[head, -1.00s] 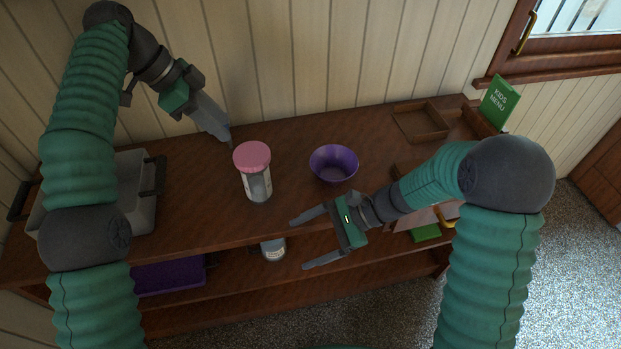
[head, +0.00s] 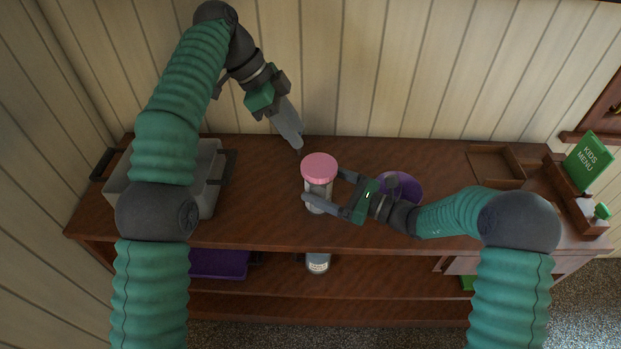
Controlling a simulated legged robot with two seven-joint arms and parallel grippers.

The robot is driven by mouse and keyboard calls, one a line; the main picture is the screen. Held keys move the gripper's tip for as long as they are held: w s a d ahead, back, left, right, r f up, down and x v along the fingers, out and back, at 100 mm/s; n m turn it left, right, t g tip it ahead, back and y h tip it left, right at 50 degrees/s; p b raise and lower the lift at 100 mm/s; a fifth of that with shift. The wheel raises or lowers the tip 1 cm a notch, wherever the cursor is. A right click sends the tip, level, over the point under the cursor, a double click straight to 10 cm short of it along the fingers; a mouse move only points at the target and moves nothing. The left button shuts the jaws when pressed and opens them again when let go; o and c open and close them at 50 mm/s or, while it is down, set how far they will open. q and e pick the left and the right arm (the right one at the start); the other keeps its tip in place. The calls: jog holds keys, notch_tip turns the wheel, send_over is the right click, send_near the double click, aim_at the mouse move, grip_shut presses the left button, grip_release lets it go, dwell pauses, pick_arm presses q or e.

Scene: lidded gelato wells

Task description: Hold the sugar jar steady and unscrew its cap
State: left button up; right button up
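The sugar jar (head: 318,188) is a clear jar with a pink cap (head: 319,167), upright on the wooden counter, cap on top. My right gripper (head: 321,186) comes from the right at the jar's body, below the cap. One finger crosses the jar's front and the other passes behind it, partly hidden. The fingers look closed on the jar, though the contact behind is hidden. My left gripper (head: 298,147) is behind and slightly left of the cap, pointing down, apart from it. Its fingers overlap in this view, so their gap does not show.
A purple bowl (head: 411,183) is right of the jar, partly behind my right gripper. A grey bin (head: 206,170) stands at left. A wooden tray (head: 493,163) and green menu sign (head: 588,162) are at right. A bottle (head: 318,263) is on the shelf below.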

jog(key=x, duration=0.4)
jog(key=shift+a, duration=0.2)
pick_arm(q)
jog(key=shift+a, duration=0.25)
pick_arm(e)
jog(key=shift+d, duration=0.1)
jog(key=shift+d, duration=0.1)
jog(key=c, duration=0.4)
pick_arm(q)
jog(key=shift+d, duration=0.1)
pick_arm(e)
jog(key=c, duration=1.2)
jog(key=shift+c, duration=0.2)
